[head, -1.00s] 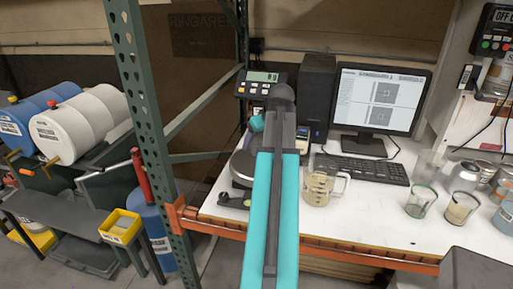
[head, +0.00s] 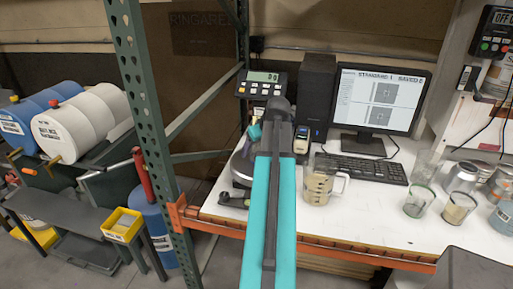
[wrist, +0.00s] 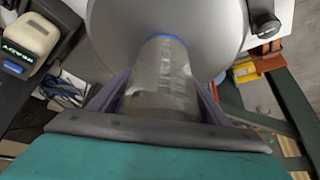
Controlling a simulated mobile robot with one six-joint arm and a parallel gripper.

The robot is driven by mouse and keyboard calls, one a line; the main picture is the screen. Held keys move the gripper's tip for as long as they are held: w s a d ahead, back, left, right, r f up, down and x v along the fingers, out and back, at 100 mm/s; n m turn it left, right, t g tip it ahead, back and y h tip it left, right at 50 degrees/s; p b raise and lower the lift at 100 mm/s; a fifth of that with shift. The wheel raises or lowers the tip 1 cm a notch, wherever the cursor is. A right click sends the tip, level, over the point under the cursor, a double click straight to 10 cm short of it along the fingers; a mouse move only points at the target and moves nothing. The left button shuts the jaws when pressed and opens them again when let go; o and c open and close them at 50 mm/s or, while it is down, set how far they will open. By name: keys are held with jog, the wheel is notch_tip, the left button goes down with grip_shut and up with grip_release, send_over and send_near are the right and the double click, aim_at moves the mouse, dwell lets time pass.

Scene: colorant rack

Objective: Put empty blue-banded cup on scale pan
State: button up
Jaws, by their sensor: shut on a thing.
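My gripper (wrist: 160,100) is shut on a clear cup (wrist: 163,75) with a blue band around its far rim; the fingers press on both its sides. The cup looks empty. The round grey scale pan (wrist: 115,25) lies right behind the cup in the wrist view; I cannot tell whether the cup touches it. In the head view the scale pan (head: 240,166) shows at the left end of the bench, partly covered by my arm. My arm hides the gripper and most of the cup there.
A scale display (head: 262,84) stands behind the pan. A measuring jug (head: 318,188) stands right of my arm. A green-banded cup (head: 417,203), a yellow-banded cup (head: 457,209) and cans stand further right. A green rack post (head: 150,125) rises left of the bench.

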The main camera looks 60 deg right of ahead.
jog(key=shift+f, duration=0.25)
jog(key=o, duration=1)
jog(key=shift+r, duration=0.2)
jog(key=shift+r, duration=0.1)
jog(key=shift+b+v, duration=1.35)
jog(key=shift+v, duration=4.6)
jog(key=shift+r, duration=0.1)
